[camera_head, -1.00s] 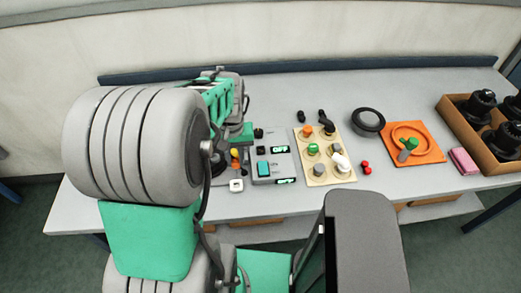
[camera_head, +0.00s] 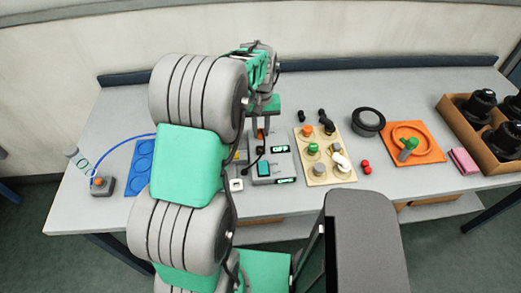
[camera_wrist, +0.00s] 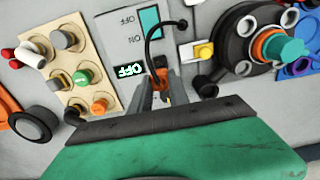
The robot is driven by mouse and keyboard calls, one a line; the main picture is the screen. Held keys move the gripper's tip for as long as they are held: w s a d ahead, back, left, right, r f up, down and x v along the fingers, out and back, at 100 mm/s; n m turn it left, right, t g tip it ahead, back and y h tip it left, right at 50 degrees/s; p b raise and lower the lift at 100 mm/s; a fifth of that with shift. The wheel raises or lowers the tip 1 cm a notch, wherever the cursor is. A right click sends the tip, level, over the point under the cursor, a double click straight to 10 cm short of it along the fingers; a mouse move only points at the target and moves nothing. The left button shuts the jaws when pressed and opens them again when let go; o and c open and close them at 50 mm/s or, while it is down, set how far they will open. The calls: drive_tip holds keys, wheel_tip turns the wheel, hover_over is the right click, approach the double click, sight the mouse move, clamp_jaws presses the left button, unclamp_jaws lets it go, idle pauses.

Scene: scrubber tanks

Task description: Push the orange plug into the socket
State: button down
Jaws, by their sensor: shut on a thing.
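My gripper (camera_wrist: 160,98) is shut on the orange plug (camera_wrist: 158,75), which has a black cord arching up from it in the wrist view. In the head view the orange plug (camera_head: 261,133) shows as a small patch just below my gripper (camera_head: 263,121). The plug is over the back left part of the grey box (camera_head: 287,168), beside its upper OFF display (camera_head: 279,149). The display (camera_wrist: 130,70) and the teal switch (camera_wrist: 150,20) also show in the wrist view. The socket is hidden behind the plug and fingers; I cannot tell whether they touch.
A beige board (camera_head: 315,174) with several coloured knobs stands right of the box. A yellow part (camera_wrist: 203,50) and a black round fixture (camera_wrist: 232,60) are close by in the wrist view. A blue tray (camera_head: 135,187) lies left. Bare table lies in front of the orange plate (camera_head: 433,152).

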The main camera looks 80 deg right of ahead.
sight(261, 138)
drive_tip(key=shift+f+b, duration=1.4)
drive_tip(key=shift+f, duration=0.85)
drive_tip(key=shift+f, duration=0.1)
drive_tip(key=shift+f+b, duration=0.65)
drive_tip(key=shift+f, duration=0.3)
drive_tip(key=c, duration=1.2)
unclamp_jaws()
drive_tip(key=shift+o, duration=0.7)
drive_tip(key=o, duration=0.4)
drive_tip(key=shift+r, duration=0.15)
